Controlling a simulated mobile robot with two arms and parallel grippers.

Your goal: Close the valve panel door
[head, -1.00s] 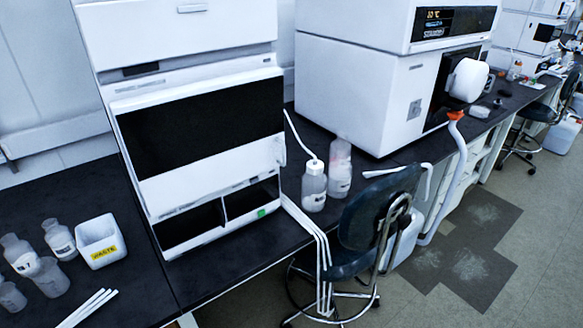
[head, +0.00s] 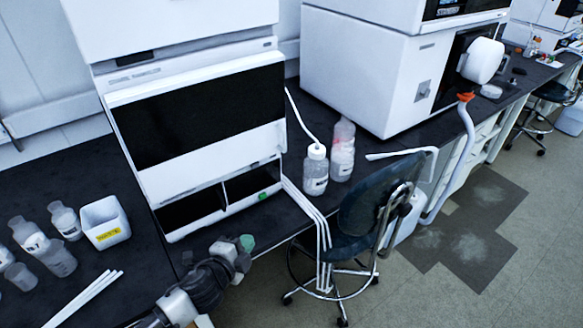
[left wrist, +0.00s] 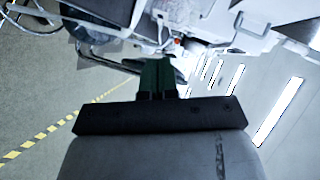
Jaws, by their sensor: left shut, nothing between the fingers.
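The valve panel door looks to be the dark-windowed front panel (head: 195,125) with a white frame, on the white instrument stack at left centre. I cannot tell how far it stands out from the stack. Below it are two dark open compartments (head: 190,209). My left gripper (head: 246,243) is low in the head view, in front of the bench edge, below and apart from the panel. Its green fingers are together and empty, as the left wrist view (left wrist: 157,76) also shows. My right gripper is in neither view.
Several bottles (head: 60,257) and a white waste bin (head: 104,222) stand left of the stack. Two bottles (head: 316,170) stand right of it, with white tubes (head: 310,215) over the bench edge. A dark chair (head: 372,205) stands at front right.

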